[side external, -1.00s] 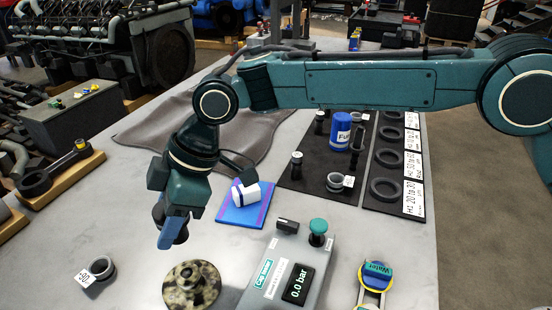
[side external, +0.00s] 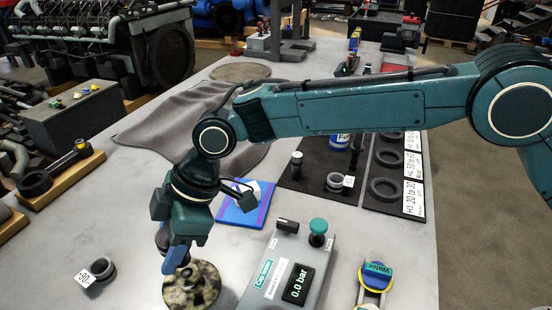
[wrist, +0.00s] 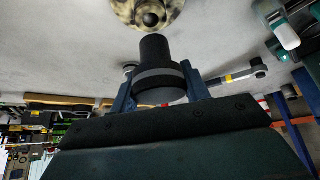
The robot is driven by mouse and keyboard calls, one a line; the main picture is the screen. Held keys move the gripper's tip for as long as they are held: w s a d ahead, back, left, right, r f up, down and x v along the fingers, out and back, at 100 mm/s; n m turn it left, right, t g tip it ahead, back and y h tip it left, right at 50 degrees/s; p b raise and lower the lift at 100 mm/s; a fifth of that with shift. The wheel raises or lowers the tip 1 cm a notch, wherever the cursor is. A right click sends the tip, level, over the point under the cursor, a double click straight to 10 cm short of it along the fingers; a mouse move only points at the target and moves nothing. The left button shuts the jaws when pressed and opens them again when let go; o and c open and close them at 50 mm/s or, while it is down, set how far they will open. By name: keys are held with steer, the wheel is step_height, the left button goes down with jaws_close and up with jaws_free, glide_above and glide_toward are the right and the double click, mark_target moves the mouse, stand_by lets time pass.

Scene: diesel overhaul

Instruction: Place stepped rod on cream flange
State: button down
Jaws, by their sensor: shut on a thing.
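The stepped rod (wrist: 156,52) is dark, with a narrow end, a wider body and a grey band. My gripper (wrist: 160,90) is shut on its wide part, one blue finger on each side. The cream flange (side external: 193,291) is a mottled cream and black disc with a raised centre, lying on the bench. In the side view my gripper (side external: 172,258) is close above the flange's back left part, and the rod is hard to make out there. In the wrist view the flange (wrist: 148,14) shows at the top edge, beyond the rod's narrow end, with a dark round centre.
A grey pressure box (side external: 290,268) with a green knob stands right of the flange. A tagged ring (side external: 101,268) lies to the left. A blue pad (side external: 240,212) with a white part is behind my gripper. A black mat with rings (side external: 310,180) lies further back.

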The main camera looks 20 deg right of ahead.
steer(key=shift+f, duration=1.85)
steer(key=shift+f, duration=0.15)
steer(key=c, duration=0.7)
jaws_free()
steer(key=shift+f, duration=0.1)
steer(key=v, duration=1.2)
